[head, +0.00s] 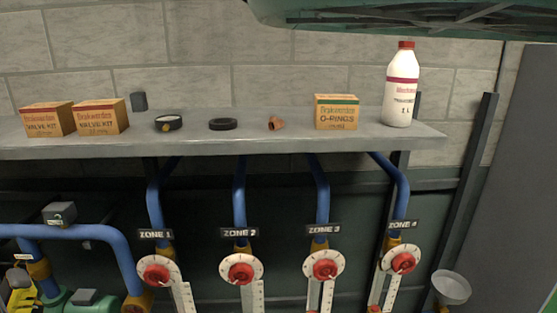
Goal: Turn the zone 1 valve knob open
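The zone 1 valve knob (157,272) is red and sits at the centre of a round white dial, low in the head view and left of centre. A dark label reading ZONE 1 (155,234) is just above it, on a blue pipe that comes down from behind the shelf. The marks on the dial are too small to read, so I cannot tell the knob's setting. A white scaled strip (183,298) runs down beside the dial and is cut off by the lower edge. My gripper is not in view.
Similar red knobs stand to the right at zone 2 (241,272), zone 3 (325,270) and zone 4 (403,263). A grey shelf (270,140) above holds boxes, small parts and a white bottle (401,88). A thick blue pipe (85,231) bends down left of zone 1.

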